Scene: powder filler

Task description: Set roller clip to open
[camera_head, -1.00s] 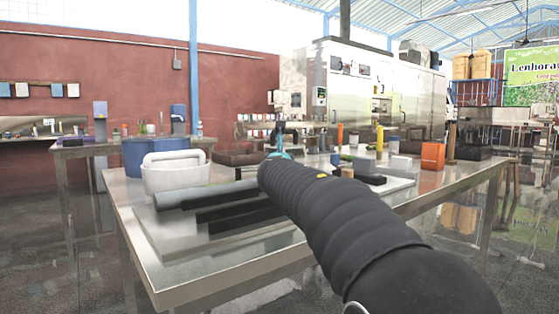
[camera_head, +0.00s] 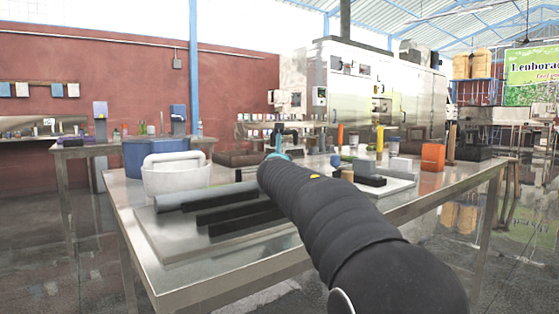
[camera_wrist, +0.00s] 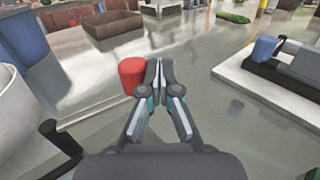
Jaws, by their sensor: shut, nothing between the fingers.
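My gripper (camera_wrist: 159,66) is shut and empty above the steel table (camera_wrist: 200,90). Its fingers are together, pointing away from the wrist. A red cylinder (camera_wrist: 131,75) stands close to the left of the fingers; I cannot tell whether they touch it. In the head view my gripper (camera_head: 281,140) is small and mostly hidden behind my dark arm. I cannot pick out the roller clip for certain in either view.
A white board (camera_wrist: 245,75) at right bears a dark device (camera_wrist: 290,66) and a blue cup (camera_wrist: 265,47). A brown tray (camera_wrist: 113,23) lies at the back left. A white tub (camera_head: 176,180) and an orange block (camera_head: 433,157) stand on the table.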

